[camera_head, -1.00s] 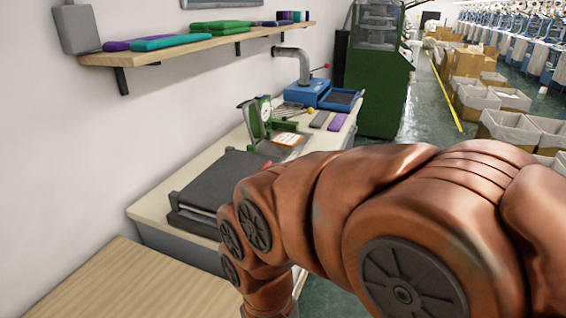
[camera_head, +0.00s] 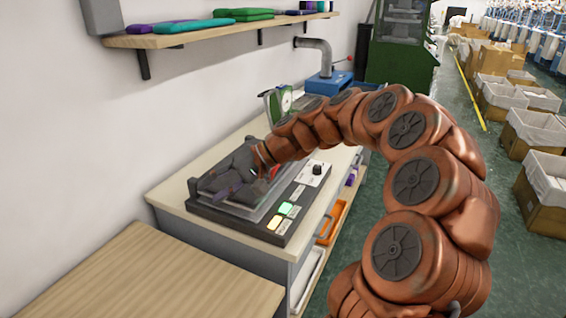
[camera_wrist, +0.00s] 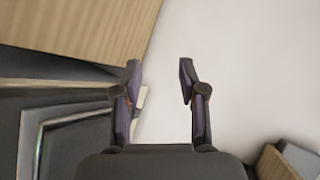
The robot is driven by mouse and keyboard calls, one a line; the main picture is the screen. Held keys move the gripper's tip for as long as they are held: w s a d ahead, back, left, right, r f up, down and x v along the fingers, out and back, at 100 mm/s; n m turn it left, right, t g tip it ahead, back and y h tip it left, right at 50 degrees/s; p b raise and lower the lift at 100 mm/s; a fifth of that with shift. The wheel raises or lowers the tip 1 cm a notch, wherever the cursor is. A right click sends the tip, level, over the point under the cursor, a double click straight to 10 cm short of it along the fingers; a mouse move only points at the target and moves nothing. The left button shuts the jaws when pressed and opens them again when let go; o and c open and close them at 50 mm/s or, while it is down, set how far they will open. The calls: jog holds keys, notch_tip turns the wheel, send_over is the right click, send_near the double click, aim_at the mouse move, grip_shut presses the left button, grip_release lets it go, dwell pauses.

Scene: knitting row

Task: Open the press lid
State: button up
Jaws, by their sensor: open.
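The press (camera_head: 268,228) stands on the workbench against the wall in the head view, with a dark base, lit green and yellowish buttons and a black knob. Its dark lid (camera_head: 258,212) lies low over the base, partly hidden by my gripper and arm. I cannot tell whether it is fully shut. My gripper (camera_head: 228,182) is over the lid's wall side. In the wrist view, my gripper (camera_wrist: 160,75) has its fingers spread apart, with nothing between them. A dark flat part of the press (camera_wrist: 75,145) with a pale edge shows at lower left, beside the left finger.
A wooden table (camera_head: 150,275) stands in front of the bench (camera_head: 185,222). A shelf (camera_head: 200,36) with folded fabric hangs above. A green scale (camera_head: 280,100) and a blue machine (camera_head: 325,88) stand farther along the bench. Cartons (camera_head: 545,190) stand across the floor at right.

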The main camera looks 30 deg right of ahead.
jog(key=w+d+f+m+t+h+b, duration=0.1)
jog(key=w+d+f+m+t, duration=0.35)
jog(key=d, duration=1.15)
jog(key=w+d+f+m+t+h, duration=0.25)
jog(key=w+d+m+t, duration=0.2)
jog(key=d, duration=1.05)
jog(key=shift+n+y, duration=0.35)
jog(key=shift+n, duration=0.15)
jog(key=shift+p+x, duration=0.75)
jog(key=shift+x, duration=2.6)
jog(key=shift+f, duration=0.15)
jog(key=shift+c, duration=0.2)
grip_shut()
